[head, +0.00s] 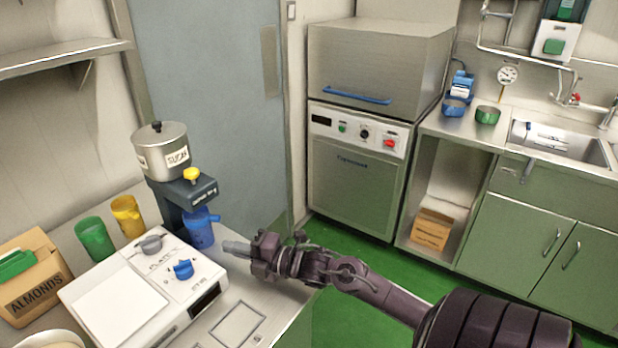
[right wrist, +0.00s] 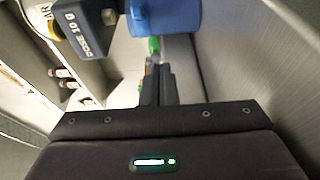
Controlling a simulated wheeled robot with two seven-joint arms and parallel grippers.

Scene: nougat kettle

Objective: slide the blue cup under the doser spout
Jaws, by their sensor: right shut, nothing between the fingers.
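The blue cup (head: 200,232) stands upright on the counter at the foot of the doser, partly below its dark head, with its handle toward the right. The doser (head: 178,187) has a steel hopper marked SUGAR and a yellow knob; its spout is hidden from the head view. My right gripper (head: 232,247) is shut and empty, low over the counter just right of the cup. In the right wrist view the shut fingers (right wrist: 158,88) point toward the blue cup (right wrist: 168,18) and the doser head (right wrist: 90,28). I cannot tell whether the fingertips touch the cup. My left gripper is not in view.
A white plate device (head: 120,300) with a blue knob stands in front of the doser. A green cup (head: 95,239), a yellow cup (head: 127,216) and an almonds box (head: 32,283) stand to the left. A square outline marks the bare counter (head: 237,324) near the front edge.

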